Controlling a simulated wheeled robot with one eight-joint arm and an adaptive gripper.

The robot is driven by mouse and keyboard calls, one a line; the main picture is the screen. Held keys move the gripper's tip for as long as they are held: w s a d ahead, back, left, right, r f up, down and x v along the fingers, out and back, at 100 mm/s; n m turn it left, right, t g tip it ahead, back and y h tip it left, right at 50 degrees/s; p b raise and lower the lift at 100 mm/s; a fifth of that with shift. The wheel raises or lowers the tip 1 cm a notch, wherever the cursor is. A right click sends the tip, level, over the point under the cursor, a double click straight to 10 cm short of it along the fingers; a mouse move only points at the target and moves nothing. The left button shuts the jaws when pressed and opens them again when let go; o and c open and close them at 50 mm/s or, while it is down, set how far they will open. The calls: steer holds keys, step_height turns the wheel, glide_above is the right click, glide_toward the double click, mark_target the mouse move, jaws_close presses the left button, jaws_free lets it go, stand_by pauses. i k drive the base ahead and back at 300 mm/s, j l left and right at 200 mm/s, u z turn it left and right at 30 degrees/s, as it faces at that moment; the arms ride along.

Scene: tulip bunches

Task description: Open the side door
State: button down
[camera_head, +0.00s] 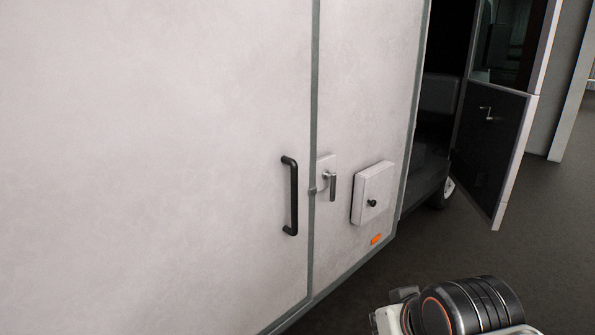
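The side door, a large pale panel (150,150), fills the left of the view. It looks closed along the grey vertical seam (314,120). A black upright bar handle (293,196) is on the panel near its right edge. Just right of the seam is a metal latch with a lever (332,187) hanging down on a small plate; a small piece reaches left to the seam. Part of my arm shows at the bottom right, below and apart from the handle and latch. My gripper's fingers are not in view.
Right of the latch, a pale square box with a black knob (372,203) sticks out. An orange marker (376,239) is below it. Further right, the vehicle's front door (490,150) stands open. Dark floor (535,225) lies clear at the right.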

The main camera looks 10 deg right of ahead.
mark_target(158, 158)
steer(key=k+l+u, duration=0.1)
steer(key=u, duration=1.1)
steer(key=i+l+u, duration=0.1)
steer(key=l+u, duration=0.4)
steer(key=l, duration=0.55)
steer(key=j, duration=0.1)
